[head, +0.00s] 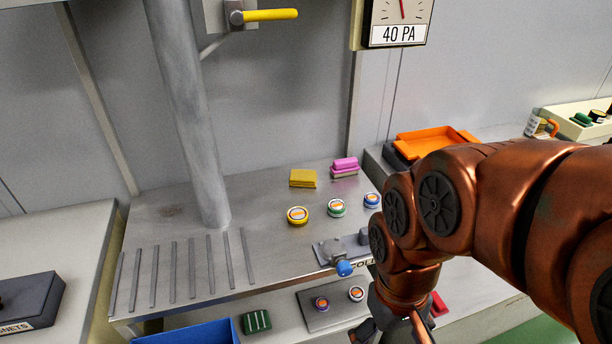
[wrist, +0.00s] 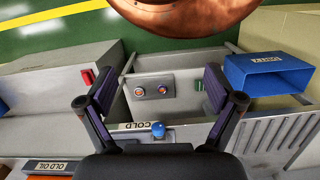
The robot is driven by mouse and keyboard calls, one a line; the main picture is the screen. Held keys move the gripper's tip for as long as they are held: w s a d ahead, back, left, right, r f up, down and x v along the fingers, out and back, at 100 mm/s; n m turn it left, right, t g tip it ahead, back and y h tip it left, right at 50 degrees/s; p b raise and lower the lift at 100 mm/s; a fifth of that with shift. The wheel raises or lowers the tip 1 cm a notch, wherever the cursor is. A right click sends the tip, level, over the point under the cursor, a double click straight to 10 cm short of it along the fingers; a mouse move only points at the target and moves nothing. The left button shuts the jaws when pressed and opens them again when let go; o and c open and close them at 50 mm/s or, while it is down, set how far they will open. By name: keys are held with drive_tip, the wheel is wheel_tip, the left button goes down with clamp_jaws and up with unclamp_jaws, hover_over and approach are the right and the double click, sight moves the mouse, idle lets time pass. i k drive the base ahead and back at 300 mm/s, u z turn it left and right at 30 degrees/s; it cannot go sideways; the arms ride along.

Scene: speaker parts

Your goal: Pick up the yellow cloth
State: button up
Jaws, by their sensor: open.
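The yellow cloth (head: 302,179) is a small folded pad. It lies flat on the metal bench toward the back, left of a pink item, in the head view. I do not see it in the wrist view. My gripper (head: 393,334) is low at the front right of the bench in the head view, partly cut off by the frame's bottom edge. It is well apart from the cloth. In the wrist view my gripper (wrist: 158,84) has its two fingers spread wide with nothing between them.
Round tins, one yellow-rimmed (head: 297,215) and one green-rimmed (head: 336,208), stand in front of the cloth. A pink stack (head: 345,167) is close to its right. A blue-knobbed valve (head: 343,268) sits at the bench front. A grey pipe (head: 190,110) rises to the left.

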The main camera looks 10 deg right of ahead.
sight(300, 178)
drive_tip(key=k, duration=0.5)
drive_tip(key=z, duration=1.1)
drive_tip(key=i, duration=0.9)
drive_tip(key=u, duration=2.55)
drive_tip(key=i, duration=0.5)
drive_tip(key=z, duration=0.05)
